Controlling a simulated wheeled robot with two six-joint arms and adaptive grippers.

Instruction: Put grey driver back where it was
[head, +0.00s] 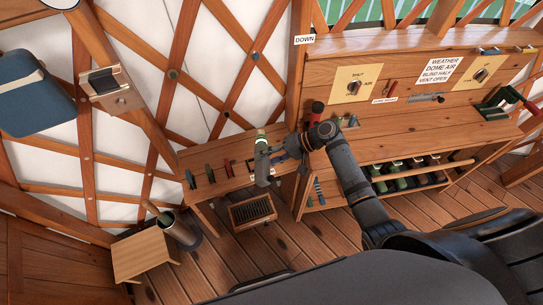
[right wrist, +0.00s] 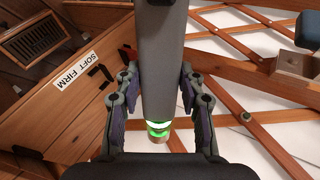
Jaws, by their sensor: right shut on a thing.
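The grey driver (head: 262,168) is a thick grey cylinder with a green and pale band at its upper end in the head view. My right gripper (head: 275,156) is shut on it and holds it upright over the right part of the small wooden tool shelf (head: 205,158). In the right wrist view the driver (right wrist: 163,55) runs between the two fingers, its green glowing band near the palm. Whether its lower end touches anything is hidden. My left gripper is not in view.
Several coloured tools, including a red one (head: 228,168), stand along the shelf. A slatted box (head: 252,211) sits below. A bin (head: 183,233) and stool (head: 143,254) stand on the floor at left. A workbench (head: 385,143) with a red-topped tool (head: 316,108) lies to the right.

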